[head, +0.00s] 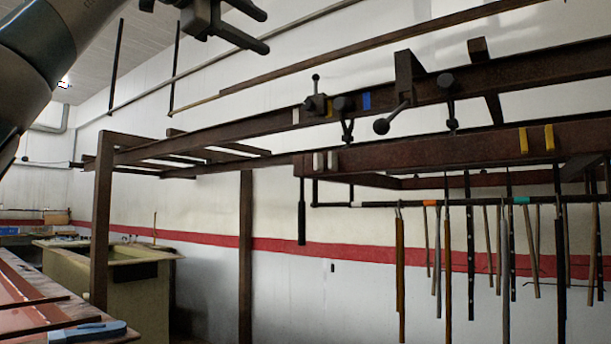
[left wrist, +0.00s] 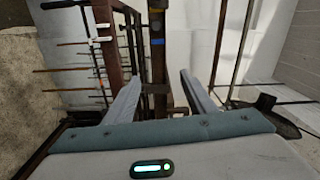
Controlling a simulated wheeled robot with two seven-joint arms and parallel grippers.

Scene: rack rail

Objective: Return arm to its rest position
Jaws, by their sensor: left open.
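My left arm comes in at the top left of the head view, and my left gripper (head: 245,28) hangs at the top edge, partly cut off. Its dark fingers are apart with nothing between them. In the left wrist view the two grey fingers of the left gripper (left wrist: 160,92) are spread wide and empty. Beyond them is a brown rail with a blue mark (left wrist: 157,42). The brown rack rail (head: 440,92) runs across the head view below and to the right of the gripper, apart from it. My right gripper does not show.
A second rail (head: 450,146) carries white and yellow blocks. Rods and tools hang from a dark bar (head: 470,202) at the right. A brown post (head: 102,220) stands at the left. A greenish bench (head: 130,290) is behind it. A blue-handled tool (head: 95,332) lies at the lower left.

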